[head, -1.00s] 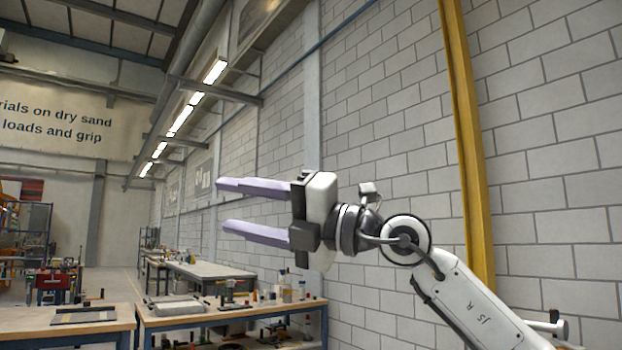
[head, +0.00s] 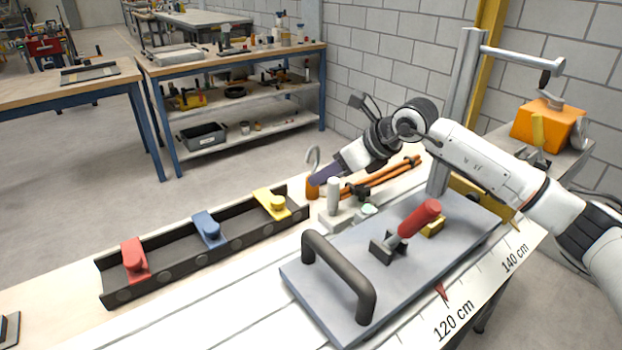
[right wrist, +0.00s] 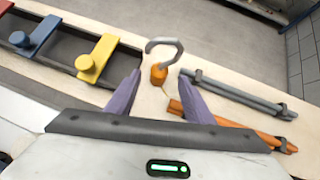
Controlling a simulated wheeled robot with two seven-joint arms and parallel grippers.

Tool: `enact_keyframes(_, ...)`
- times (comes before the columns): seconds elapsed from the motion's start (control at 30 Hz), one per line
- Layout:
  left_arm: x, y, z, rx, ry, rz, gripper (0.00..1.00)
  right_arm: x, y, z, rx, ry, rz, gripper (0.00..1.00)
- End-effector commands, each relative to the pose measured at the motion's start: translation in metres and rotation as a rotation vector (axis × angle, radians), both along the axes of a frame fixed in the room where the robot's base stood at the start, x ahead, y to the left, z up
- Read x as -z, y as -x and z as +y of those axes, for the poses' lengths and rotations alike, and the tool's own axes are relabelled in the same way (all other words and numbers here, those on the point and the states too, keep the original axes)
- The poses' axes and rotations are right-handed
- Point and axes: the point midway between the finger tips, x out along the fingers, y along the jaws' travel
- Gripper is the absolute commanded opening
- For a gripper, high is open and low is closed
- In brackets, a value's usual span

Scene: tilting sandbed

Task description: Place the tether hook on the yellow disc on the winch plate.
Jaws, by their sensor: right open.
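The tether hook is a grey curved hook (head: 313,158) on an orange base (head: 312,188). It stands upright near the far edge of the bench, and it also shows in the right wrist view (right wrist: 163,47). My right gripper (right wrist: 160,72) is open, its purple fingers pointing at the hook. The orange base appears between the fingertips in that view, with no clear contact. In the head view the gripper (head: 322,177) is just right of the hook and its fingers overlap. I cannot make out a yellow disc or be sure which plate is the winch plate. My left gripper is out of view.
A dark rail (head: 180,275) with red, blue and yellow clamps lies left of the hook. Orange rods (head: 385,178) lie to its right. A grey plate (head: 330,290) with a black handle and red lever (head: 420,217) is in front. An orange box (head: 548,124) stands far right.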

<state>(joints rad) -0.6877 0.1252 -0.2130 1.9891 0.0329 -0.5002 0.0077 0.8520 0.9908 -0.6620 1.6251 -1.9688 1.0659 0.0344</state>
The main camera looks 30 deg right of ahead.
Motion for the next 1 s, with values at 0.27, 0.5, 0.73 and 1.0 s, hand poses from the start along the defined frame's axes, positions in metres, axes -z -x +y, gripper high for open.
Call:
enact_keyframes(0.27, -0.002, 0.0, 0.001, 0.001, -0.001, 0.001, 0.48, 0.016, -0.017, 0.008, -0.001, -0.002, 0.0, 0.48)
enact_keyframes(0.5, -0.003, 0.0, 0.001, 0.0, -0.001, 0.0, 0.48, 0.039, -0.042, 0.018, 0.0, -0.002, -0.001, 0.48)
enact_keyframes(0.73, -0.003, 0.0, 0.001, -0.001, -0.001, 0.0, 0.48, 0.044, -0.047, 0.019, 0.0, 0.0, -0.003, 0.48)
enact_keyframes(1.0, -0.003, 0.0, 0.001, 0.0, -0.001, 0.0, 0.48, 0.044, -0.046, 0.019, 0.0, -0.001, -0.002, 0.19)
